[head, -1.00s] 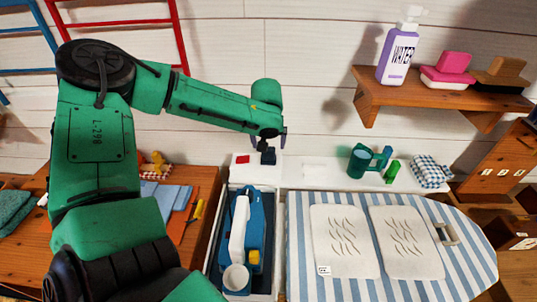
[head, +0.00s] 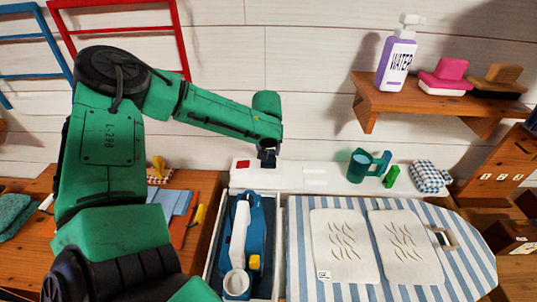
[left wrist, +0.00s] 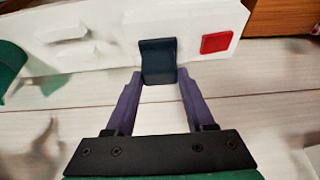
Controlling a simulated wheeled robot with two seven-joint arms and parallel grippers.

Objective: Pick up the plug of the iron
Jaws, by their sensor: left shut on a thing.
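The dark navy plug (left wrist: 158,61) stands at the white strip by the wall, near a red square. My left gripper (left wrist: 158,80) is shut on it, one purple finger at each side. In the head view my left gripper (head: 268,150) is above the strip, with the dark plug (head: 268,160) just under it, partly hidden. I cannot tell whether the plug still touches the strip. The blue and white iron (head: 255,225) lies in a tray below the strip. No cord shows clearly. My right gripper is not in view.
A striped ironing board (head: 455,270) with two pale pads is right of the tray. A green cup (head: 360,165) and a checked cloth (head: 428,177) are on the strip. A wooden table (head: 205,185) is at left.

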